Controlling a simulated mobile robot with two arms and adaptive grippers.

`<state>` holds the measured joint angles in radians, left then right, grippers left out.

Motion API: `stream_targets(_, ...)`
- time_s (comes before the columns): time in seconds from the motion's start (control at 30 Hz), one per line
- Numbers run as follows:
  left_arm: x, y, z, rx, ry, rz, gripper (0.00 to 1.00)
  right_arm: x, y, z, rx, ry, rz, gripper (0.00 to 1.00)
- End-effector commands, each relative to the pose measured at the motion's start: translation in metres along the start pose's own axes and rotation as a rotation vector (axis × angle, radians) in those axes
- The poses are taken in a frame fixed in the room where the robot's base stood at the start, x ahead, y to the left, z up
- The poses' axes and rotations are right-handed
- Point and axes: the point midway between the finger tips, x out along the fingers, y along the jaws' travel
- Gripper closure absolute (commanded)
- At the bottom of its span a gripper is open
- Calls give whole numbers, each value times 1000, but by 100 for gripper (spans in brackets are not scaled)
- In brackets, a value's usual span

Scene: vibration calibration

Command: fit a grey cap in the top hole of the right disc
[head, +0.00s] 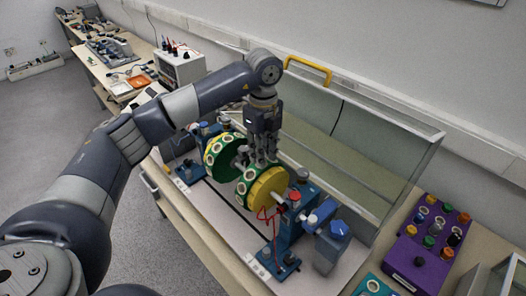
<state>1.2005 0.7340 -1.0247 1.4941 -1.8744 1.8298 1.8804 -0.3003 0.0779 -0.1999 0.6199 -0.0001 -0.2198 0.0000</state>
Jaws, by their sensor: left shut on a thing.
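The right disc (269,190) has a yellow face and a green rim with pale round holes or caps. It stands upright on a shaft in the blue rig. The left disc (215,157), also green and yellow, stands on the same rig just to its left. My left gripper (258,162) points down at the top of the right disc's rim. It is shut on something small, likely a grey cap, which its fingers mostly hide. The top hole of the right disc is hidden by the fingers, and I cannot tell whether the cap touches it. My right gripper is not in view.
A purple block (432,238) with several coloured caps stands at the right, and a teal block (372,286) at the bottom edge. A clear guard with a yellow handle (309,70) rises behind the rig. Blue supports (290,232) and red wires lie close to the right disc.

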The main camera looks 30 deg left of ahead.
Motion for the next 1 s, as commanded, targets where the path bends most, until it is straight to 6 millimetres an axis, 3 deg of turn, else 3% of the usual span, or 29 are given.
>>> stream_targets(1.0,15,0,0,0,0,0,82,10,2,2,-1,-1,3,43)
